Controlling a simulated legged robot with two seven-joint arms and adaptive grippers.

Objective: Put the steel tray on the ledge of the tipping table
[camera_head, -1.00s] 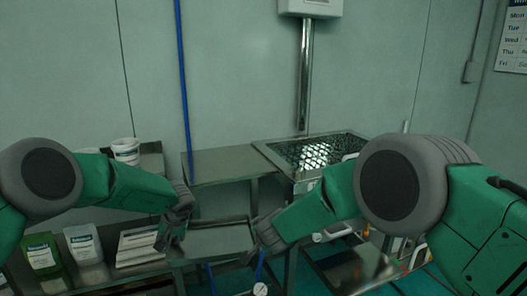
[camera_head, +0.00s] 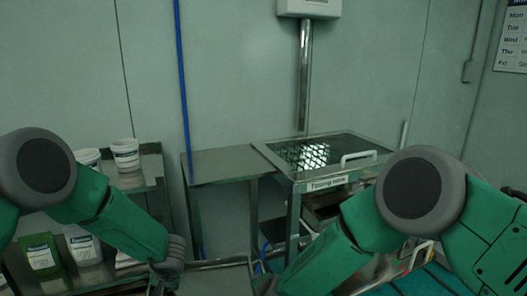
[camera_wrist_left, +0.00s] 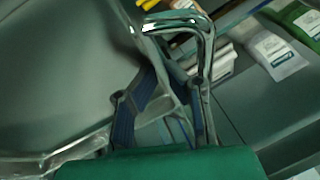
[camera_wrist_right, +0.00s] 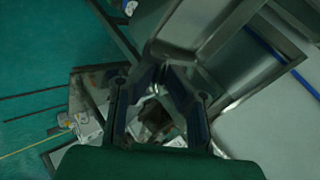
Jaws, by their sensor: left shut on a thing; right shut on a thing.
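The steel tray (camera_head: 217,279) is a shallow grey pan held low between my two grippers, cut by the bottom edge of the head view. My left gripper (camera_head: 168,274) is shut on its left side; the left wrist view shows the fingers (camera_wrist_left: 167,78) at a bent metal handle beside the tray's wide floor (camera_wrist_left: 60,75). My right gripper (camera_head: 266,286) is shut at its right side; in the right wrist view its fingers (camera_wrist_right: 165,72) meet near the tray's rim. The tipping table (camera_head: 310,172) has a mesh top and a front label. A flat steel ledge (camera_head: 222,165) adjoins its left side, bare.
A shelf unit at the left holds white tubs (camera_head: 125,154) and bags (camera_head: 42,256). A blue hose (camera_head: 184,90) runs down the wall. A steel post (camera_head: 304,75) stands behind the mesh. A handle (camera_head: 358,158) rises at the table's right.

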